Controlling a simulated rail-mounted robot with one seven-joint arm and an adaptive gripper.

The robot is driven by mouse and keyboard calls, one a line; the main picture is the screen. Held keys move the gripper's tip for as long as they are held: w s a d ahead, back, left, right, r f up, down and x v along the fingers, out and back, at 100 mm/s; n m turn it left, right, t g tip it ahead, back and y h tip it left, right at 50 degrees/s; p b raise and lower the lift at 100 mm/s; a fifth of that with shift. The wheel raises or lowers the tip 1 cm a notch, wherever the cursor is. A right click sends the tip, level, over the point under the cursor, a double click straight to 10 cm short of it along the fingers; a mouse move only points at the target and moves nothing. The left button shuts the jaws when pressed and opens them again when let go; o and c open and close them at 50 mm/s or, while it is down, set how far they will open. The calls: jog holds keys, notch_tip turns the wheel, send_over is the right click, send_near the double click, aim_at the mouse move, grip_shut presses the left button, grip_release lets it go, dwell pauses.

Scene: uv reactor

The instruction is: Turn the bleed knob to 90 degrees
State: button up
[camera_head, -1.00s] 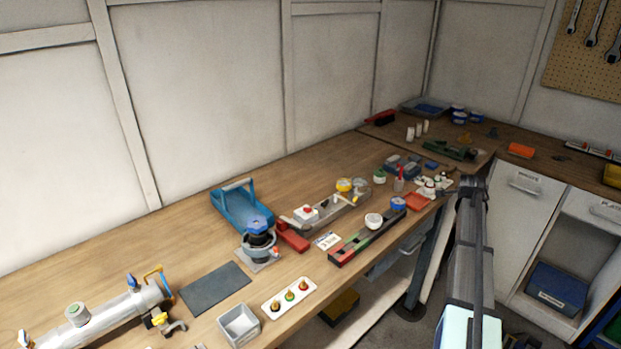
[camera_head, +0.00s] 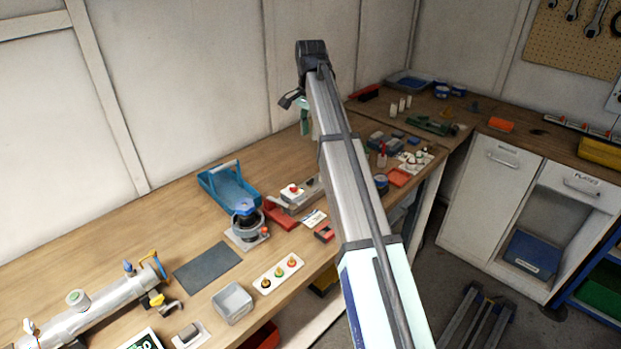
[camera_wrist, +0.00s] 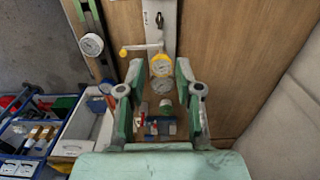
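The steel reactor cylinder (camera_head: 95,318) lies at the front left of the bench in the head view. A small blue knob (camera_head: 128,267) and a yellow knob (camera_head: 157,299) are at its right end, and a white-and-blue fitting (camera_head: 28,327) is at its left end. I cannot tell which of these is the bleed knob. My gripper (camera_wrist: 159,66) is open and empty in the wrist view, its green fingers apart. In the head view it is mostly hidden behind my raised arm, high over the bench and well right of the cylinder.
Under my gripper are a yellow gauge (camera_wrist: 161,66) and a yellow-ended lever (camera_wrist: 125,52). A blue tray (camera_head: 228,188), a black device with a blue top (camera_head: 245,215), a grey mat (camera_head: 207,267), an indicator plate (camera_head: 278,273) and a grey bin (camera_head: 233,302) stand right of the cylinder.

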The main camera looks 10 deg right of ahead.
aim_at(310, 180)
notch_tip(310, 180, down, 17)
jog(key=p, duration=0.4)
jog(key=shift+f, duration=0.15)
grip_shut()
